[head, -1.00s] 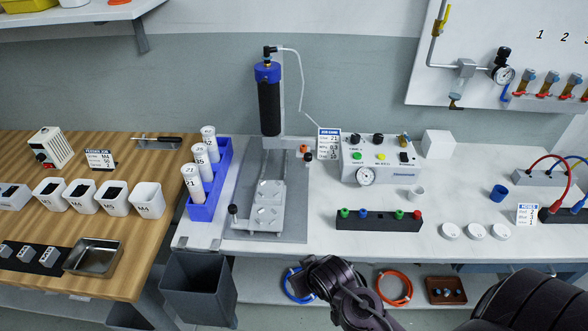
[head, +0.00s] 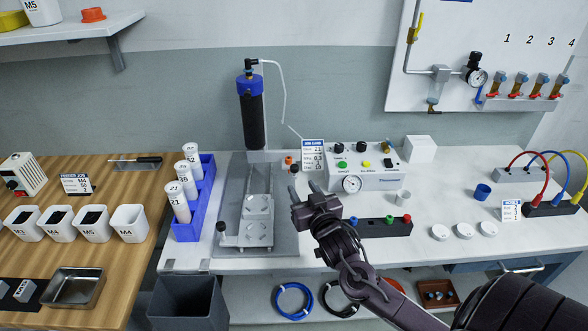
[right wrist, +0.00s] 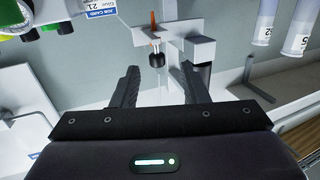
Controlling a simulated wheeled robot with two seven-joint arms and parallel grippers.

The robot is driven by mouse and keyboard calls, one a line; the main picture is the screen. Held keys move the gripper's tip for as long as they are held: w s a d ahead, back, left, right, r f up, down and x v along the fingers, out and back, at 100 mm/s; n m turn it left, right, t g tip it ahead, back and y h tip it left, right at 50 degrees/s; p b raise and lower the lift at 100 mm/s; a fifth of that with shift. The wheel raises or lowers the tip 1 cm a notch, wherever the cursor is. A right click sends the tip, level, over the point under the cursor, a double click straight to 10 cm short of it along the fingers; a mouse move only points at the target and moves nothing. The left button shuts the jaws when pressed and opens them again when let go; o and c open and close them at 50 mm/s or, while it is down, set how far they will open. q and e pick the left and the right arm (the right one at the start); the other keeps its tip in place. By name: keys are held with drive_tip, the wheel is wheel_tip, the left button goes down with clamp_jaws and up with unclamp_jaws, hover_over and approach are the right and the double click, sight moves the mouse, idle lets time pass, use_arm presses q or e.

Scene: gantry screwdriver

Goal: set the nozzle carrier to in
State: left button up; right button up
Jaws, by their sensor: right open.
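The dispensing gantry stands on the white bench. Its black barrel with a blue cap (head: 251,110) is upright over a grey slide with a pale plate (head: 258,207). A small black knob (head: 294,168) sits beside an orange tip (head: 288,160) at the column's right; I cannot tell for sure that this is the nozzle carrier's handle. My right gripper (head: 308,192) is open, in front and to the right of that knob. In the right wrist view the black knob (right wrist: 157,60) shows between the open fingertips (right wrist: 158,72), apparently beyond them and not gripped. My left gripper is out of view.
A black strip with coloured knobs (head: 385,228) lies close to my right arm. A blue rack of tubes (head: 207,167) stands left.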

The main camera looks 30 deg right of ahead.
sight(296, 171)
drive_tip(key=shift+t, duration=0.3)
drive_tip(key=x, duration=0.5)
drive_tip(key=r+x, duration=0.1)
drive_tip(key=x, duration=0.2)
drive_tip(key=shift+d, duration=0.3)
clamp_jaws()
